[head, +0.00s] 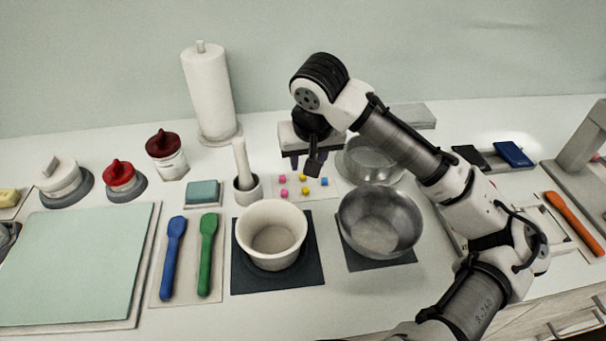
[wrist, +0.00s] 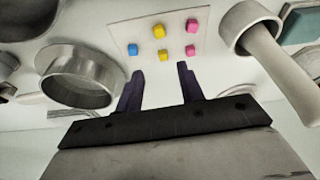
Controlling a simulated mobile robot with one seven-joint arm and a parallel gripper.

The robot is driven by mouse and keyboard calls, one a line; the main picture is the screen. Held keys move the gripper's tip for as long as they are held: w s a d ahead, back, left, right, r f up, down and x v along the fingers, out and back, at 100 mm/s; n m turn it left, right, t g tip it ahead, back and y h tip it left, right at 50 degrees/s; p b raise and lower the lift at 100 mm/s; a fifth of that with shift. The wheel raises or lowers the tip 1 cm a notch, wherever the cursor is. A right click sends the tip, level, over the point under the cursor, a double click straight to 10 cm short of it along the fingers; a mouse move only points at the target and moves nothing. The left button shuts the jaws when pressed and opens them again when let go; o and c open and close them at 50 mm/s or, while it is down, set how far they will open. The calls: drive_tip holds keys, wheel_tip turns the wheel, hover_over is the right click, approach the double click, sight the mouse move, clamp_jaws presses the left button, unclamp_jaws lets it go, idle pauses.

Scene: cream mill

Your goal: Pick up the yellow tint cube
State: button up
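Two yellow tint cubes lie on a pale square mat (wrist: 120,25). One yellow cube (wrist: 162,55) is nearer my fingertips in the wrist view; the other yellow cube (wrist: 159,31) is farther up in that picture. In the head view yellow cubes show at the mat's middle, one behind (head: 304,177) and one in front (head: 305,191). My gripper (wrist: 160,78) is open and empty, fingers pointing down. In the head view my gripper (head: 304,166) hangs above and just behind the cubes, apart from them.
Pink cubes (wrist: 190,51) and a blue cube (wrist: 133,49) lie beside the yellow ones. A small mortar with pestle (head: 247,186) stands left. Steel bowls (head: 380,225) stand right, a cream pot (head: 271,236) in front. A paper towel roll (head: 208,95) stands behind left.

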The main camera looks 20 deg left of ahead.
sight(303, 178)
drive_tip(key=shift+a+p+x, duration=0.2)
drive_tip(key=shift+p+x, duration=0.2)
drive_tip(key=shift+x, duration=1.05)
drive_tip(key=shift+a+p+x, duration=0.15)
drive_tip(key=shift+p+x, duration=0.2)
drive_tip(key=shift+x, duration=1.05)
drive_tip(key=shift+w+r, duration=0.1)
clamp_jaws()
